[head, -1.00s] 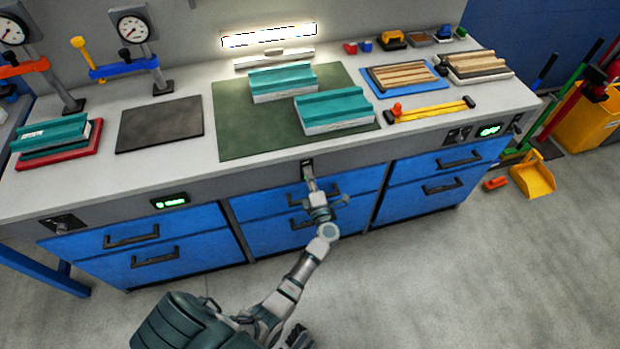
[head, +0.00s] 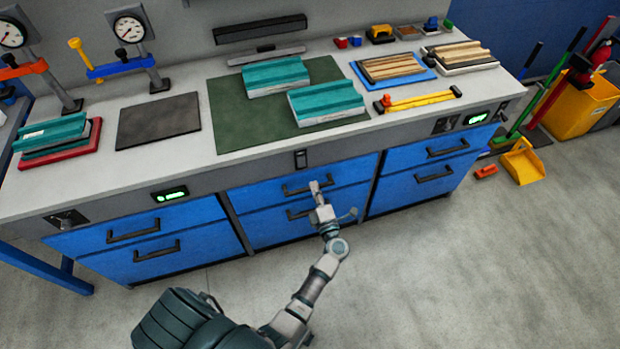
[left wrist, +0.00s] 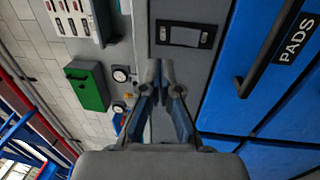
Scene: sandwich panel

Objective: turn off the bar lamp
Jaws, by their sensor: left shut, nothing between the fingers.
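The bar lamp (head: 261,28) is mounted on the wall behind the bench and is dark. A black rocker switch (head: 300,159) sits on the grey front edge of the bench, above the middle drawers. The switch plate also shows in the left wrist view (left wrist: 185,36), ahead of the fingertips. My left gripper (head: 315,187) is shut and empty, in front of the top middle drawer, a little below the switch and apart from it. In the left wrist view its closed fingers (left wrist: 166,78) point toward the bench front. My right gripper is not in view.
Blue drawers with black handles (head: 308,187) lie under the bench edge. Teal ribbed panels (head: 326,101) rest on a green mat (head: 230,125). Yellow bin (head: 580,105) and dustpan (head: 522,162) stand at right. The floor (head: 450,270) in front is clear.

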